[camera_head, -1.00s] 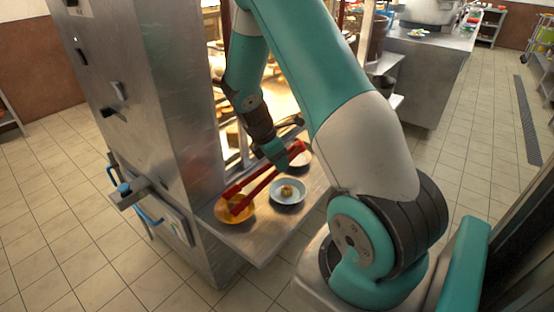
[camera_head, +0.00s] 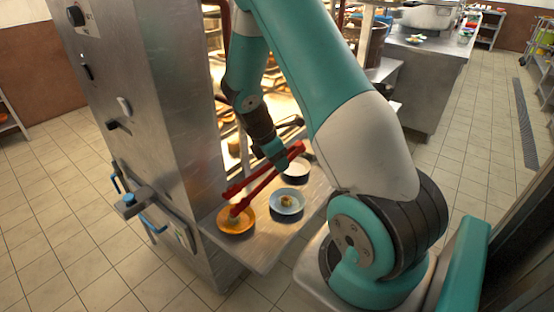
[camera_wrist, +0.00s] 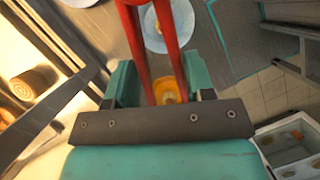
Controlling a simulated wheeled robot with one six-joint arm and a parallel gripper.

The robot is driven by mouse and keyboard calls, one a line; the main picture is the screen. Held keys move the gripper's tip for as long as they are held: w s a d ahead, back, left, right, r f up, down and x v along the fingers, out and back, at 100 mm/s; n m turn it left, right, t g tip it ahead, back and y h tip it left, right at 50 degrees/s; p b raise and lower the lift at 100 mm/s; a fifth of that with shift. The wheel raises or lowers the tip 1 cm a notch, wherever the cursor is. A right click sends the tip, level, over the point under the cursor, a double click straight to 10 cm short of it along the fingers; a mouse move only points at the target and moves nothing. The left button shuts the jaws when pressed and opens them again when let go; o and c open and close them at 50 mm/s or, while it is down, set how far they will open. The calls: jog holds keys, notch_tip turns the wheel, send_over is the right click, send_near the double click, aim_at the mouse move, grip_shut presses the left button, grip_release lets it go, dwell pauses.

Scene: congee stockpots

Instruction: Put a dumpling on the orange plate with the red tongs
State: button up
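My gripper (camera_head: 275,155) is shut on the red tongs (camera_head: 262,183), which slant down to the left. It also shows in the wrist view (camera_wrist: 162,92), with the two red arms of the tongs (camera_wrist: 150,50) between its fingers. The tongs' tips are at the orange plate (camera_head: 246,226) on the metal shelf. A small pale lump, perhaps a dumpling (camera_head: 234,219), shows by the tips; I cannot tell whether it is gripped or rests on the plate. The orange plate (camera_wrist: 168,86) is partly hidden in the wrist view. Another dumpling (camera_head: 287,201) sits on the light blue plate (camera_head: 298,207).
A white dish (camera_head: 297,168) stands behind the blue plate. A steel cabinet (camera_head: 150,130) rises left of the shelf (camera_head: 262,244), with a lit rack (camera_head: 225,120) behind. Tiled floor (camera_head: 105,270) is clear in front.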

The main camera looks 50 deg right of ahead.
notch_tip(320, 180, up, 6)
jog(key=p, duration=0.4)
jog(key=shift+f+p, duration=0.15)
jog(key=shift+p, duration=0.15)
jog(key=shift+f, duration=0.15)
jog(key=shift+c, duration=0.3)
